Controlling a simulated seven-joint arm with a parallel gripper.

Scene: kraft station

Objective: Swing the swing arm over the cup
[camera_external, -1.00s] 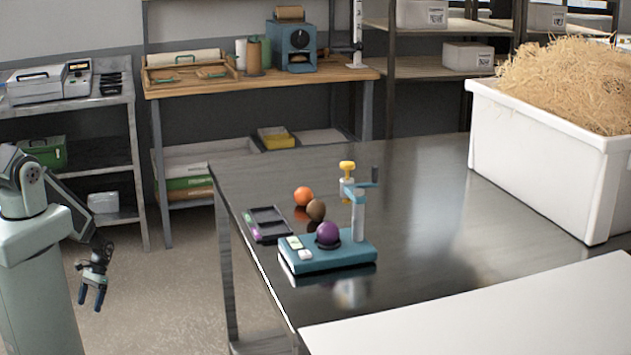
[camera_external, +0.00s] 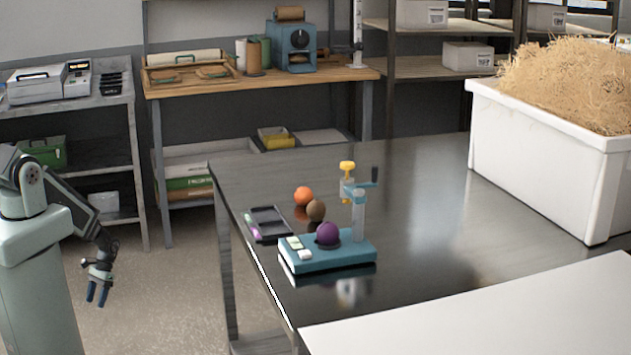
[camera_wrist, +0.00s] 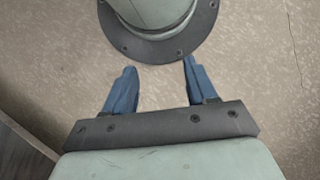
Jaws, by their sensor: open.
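A small teal press device (camera_external: 325,256) stands near the left corner of the dark metal table. Its swing arm (camera_external: 361,185) sits on top of a pale post (camera_external: 358,218), with a yellow knob (camera_external: 347,167) at one end and a dark handle at the other. A purple ball (camera_external: 327,233) sits on the base in front of the post; it hides most of the cup under it. My gripper (camera_external: 97,297) hangs open and empty over the floor, well left of the table. In the wrist view its blue fingers (camera_wrist: 155,82) are apart with only floor between them.
An orange ball (camera_external: 303,196), a brown ball (camera_external: 316,210) and a dark tray (camera_external: 266,223) lie beside the device. A white bin of straw (camera_external: 545,160) stands at the right. A white board (camera_external: 500,310) covers the front right. The table's middle is clear.

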